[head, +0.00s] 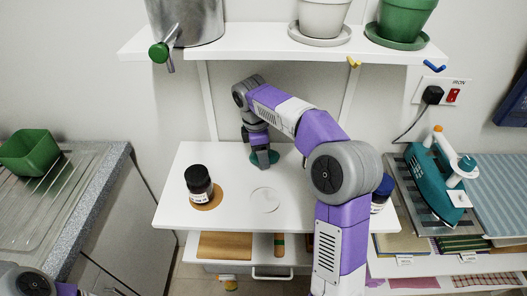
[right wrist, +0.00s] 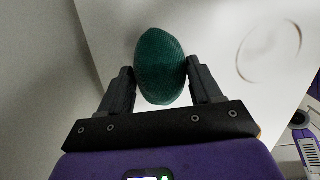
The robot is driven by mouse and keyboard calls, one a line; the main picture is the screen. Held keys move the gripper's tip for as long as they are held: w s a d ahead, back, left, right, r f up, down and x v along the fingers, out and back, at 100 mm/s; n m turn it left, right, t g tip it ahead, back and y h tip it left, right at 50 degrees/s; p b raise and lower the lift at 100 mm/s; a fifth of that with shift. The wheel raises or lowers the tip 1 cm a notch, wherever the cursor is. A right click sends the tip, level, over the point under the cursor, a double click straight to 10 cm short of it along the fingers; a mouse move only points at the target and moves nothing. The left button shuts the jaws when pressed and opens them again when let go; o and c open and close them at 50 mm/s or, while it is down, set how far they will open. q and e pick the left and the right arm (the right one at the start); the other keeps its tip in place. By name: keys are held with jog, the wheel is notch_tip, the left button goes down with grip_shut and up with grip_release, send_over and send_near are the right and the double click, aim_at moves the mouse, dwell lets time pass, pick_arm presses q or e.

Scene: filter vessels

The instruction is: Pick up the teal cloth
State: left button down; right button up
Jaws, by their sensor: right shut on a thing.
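The teal cloth (right wrist: 160,66) is a dark teal, rounded bundle between the two fingers of my right gripper (right wrist: 160,85) in the right wrist view. Both fingers touch its sides. In the head view my right gripper (head: 262,163) points down at the back of the white table, and the cloth (head: 273,157) shows partly behind the fingers, low over the tabletop. I cannot tell whether it still touches the table. Of my left arm only a part shows at the bottom left corner; its gripper is out of view.
A dark jar (head: 198,182) stands on a round brown mat at the table's left. A blue-lidded jar (head: 383,190) stands at the right, partly behind my arm. A shelf (head: 260,50) with pots hangs above. A teal iron (head: 433,172) stands further right.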

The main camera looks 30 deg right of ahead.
notch_tip(320, 180, up, 7)
jog(key=p, duration=0.3)
jog(key=shift+s+a+f, duration=0.1)
jog(key=shift+s+a, duration=0.05)
jog(key=s+a, duration=0.5)
jog(key=s, duration=0.3)
jog(key=s+a+p, duration=0.1)
jog(key=s+a, duration=0.4)
jog(key=s, duration=0.3)
jog(key=shift+s+f, duration=0.2)
jog(key=shift+f, duration=0.15)
